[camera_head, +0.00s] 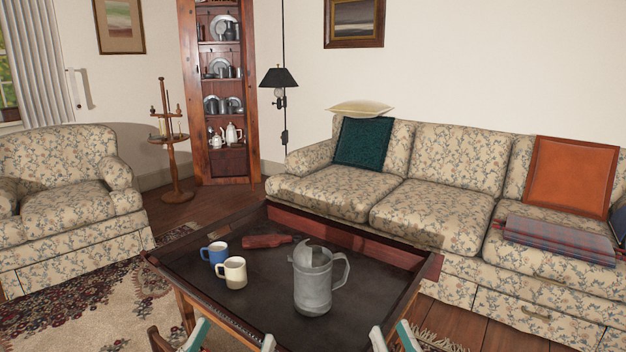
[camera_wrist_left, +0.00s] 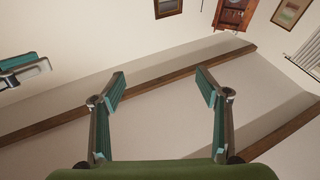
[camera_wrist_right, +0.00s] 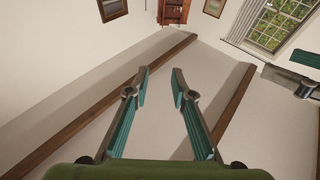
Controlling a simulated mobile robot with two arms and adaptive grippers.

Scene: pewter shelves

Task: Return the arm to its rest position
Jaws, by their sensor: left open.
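My left gripper (camera_head: 232,338) is at the bottom edge of the head view, at the table's near side. In the left wrist view (camera_wrist_left: 158,80) its teal-padded fingers are wide apart with nothing between them. My right gripper (camera_head: 393,334) is at the bottom edge too, further right. In the right wrist view (camera_wrist_right: 160,78) its fingers are apart by a narrower gap, and it is empty. Most of both arms is hidden below the head view.
A dark tray-topped table (camera_head: 205,268) holds a blue mug (camera_head: 214,254), a cream mug (camera_head: 233,273), a grey pitcher (camera_head: 312,285) and a reddish flat object (camera_head: 266,241). A floral sofa (camera_head: 430,215) stands behind, an armchair (camera_head: 65,195) at left.

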